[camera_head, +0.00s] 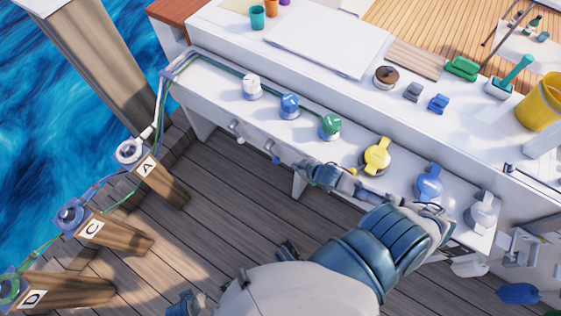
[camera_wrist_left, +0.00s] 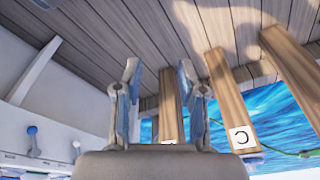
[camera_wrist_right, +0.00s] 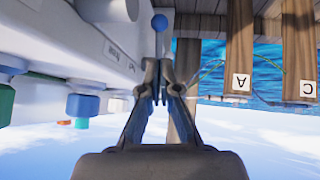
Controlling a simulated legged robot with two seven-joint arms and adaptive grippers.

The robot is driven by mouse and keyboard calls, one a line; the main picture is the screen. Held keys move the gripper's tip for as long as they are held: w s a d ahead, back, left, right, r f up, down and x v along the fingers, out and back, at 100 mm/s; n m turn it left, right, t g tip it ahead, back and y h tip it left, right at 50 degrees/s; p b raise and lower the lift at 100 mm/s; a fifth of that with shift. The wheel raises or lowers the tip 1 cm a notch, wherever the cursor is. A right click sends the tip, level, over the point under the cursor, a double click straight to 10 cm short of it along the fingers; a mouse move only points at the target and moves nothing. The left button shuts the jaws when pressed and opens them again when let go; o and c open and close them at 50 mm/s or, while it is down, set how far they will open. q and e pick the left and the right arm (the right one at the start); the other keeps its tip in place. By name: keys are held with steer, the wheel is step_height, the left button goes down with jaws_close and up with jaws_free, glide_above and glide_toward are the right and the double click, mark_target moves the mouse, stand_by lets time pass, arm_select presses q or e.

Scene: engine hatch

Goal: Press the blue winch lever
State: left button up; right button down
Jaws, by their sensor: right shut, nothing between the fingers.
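The blue winch lever (camera_head: 276,160) sticks out from the front of the white bench, below the blue winch (camera_head: 290,105). Its round blue knob also shows in the right wrist view (camera_wrist_right: 160,22), just beyond the fingertips. My right gripper (camera_head: 304,170) is shut and empty, to the right of the lever in the head view, with its tips (camera_wrist_right: 158,70) pointing towards the knob. A small gap seems to show between them; contact cannot be told for sure. My left gripper (camera_wrist_left: 157,75) is open and empty above the deck in its wrist view.
A white lever (camera_head: 240,140) stands to the left of the blue one and a yellow lever (camera_head: 353,171) to the right. Green (camera_head: 330,125) and yellow (camera_head: 376,156) winches sit on the bench. Wooden posts marked A (camera_head: 160,180) and C (camera_head: 120,237) stand at the left.

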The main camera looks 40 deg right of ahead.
arm_select(q)
steer(key=w+b+v, duration=0.1)
steer(key=b+v, duration=0.1)
steer(key=v, duration=0.2)
arm_select(e)
glide_toward(278, 161)
steer(key=b+x, duration=0.3)
steer(key=x, duration=0.4)
arm_select(q)
steer(key=w+d+r+t+h, duration=0.1)
steer(key=w+d+t, duration=0.1)
steer(key=w, duration=0.3)
steer(key=w+d+r+t, duration=0.2)
steer(key=w+t, duration=0.3)
steer(key=w, duration=0.1)
steer(key=shift+w+d+r+h, duration=0.15)
steer(key=shift+d+r+h, duration=0.05)
steer(key=shift+r+h, duration=0.2)
arm_select(e)
steer(key=shift+w+f, duration=0.1)
steer(key=shift+w, duration=0.1)
arm_select(q)
steer(key=shift+w+f+t, duration=0.1)
steer(key=shift+t, duration=0.2)
arm_select(e)
steer(key=shift+f, duration=0.1)
